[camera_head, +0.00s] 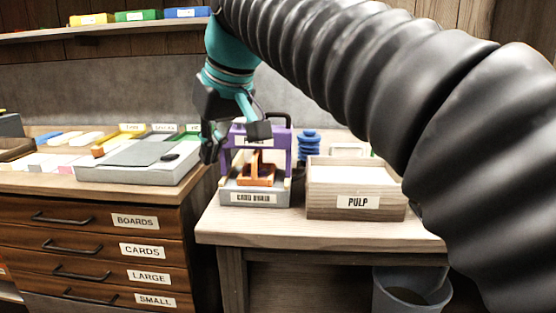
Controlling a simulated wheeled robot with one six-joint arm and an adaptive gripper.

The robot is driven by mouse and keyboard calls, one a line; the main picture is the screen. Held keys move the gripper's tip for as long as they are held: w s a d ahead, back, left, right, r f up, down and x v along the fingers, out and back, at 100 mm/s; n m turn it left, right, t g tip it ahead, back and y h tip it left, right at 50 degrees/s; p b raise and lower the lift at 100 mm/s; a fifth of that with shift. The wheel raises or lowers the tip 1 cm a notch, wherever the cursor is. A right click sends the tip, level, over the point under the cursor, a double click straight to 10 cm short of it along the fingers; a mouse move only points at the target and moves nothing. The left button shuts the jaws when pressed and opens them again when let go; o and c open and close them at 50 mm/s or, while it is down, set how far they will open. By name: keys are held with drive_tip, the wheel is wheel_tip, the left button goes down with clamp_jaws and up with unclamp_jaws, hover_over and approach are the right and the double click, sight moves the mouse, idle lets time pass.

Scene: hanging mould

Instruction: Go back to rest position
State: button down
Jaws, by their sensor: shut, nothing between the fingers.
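My gripper (233,143) is in the middle left of the head view, at the end of my black-sleeved arm. It hangs in front of the purple frame of the card press (281,150), over its upper left part. The fingers look close together and I see nothing held between them. Whether it touches the purple frame cannot be told from this view. An orange piece (257,174) sits inside the press, above its grey labelled base.
A wooden box labelled PULP (330,202) stands right of the press on the table (230,228). A drawer cabinet (100,222) with a grey tray (140,172) on top is at left. A bin (388,292) stands below. A shelf (100,30) with coloured boxes is above.

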drive_tip(key=s+d+f+m+t+h, duration=0.1)
drive_tip(key=s+d+f+m, duration=0.1)
drive_tip(key=d+f, duration=0.6)
drive_tip(key=s+d+f+m+h, duration=0.1)
drive_tip(key=s+d+f+m, duration=0.1)
drive_tip(key=d+f, duration=0.6)
drive_tip(key=s+d+f+m+h, duration=0.2)
drive_tip(key=s+d+f+m, duration=0.2)
drive_tip(key=s+d+f, duration=0.6)
drive_tip(key=shift+s+d+f+t, duration=0.3)
drive_tip(key=shift+s+f, duration=0.2)
drive_tip(key=shift+f, duration=0.7)
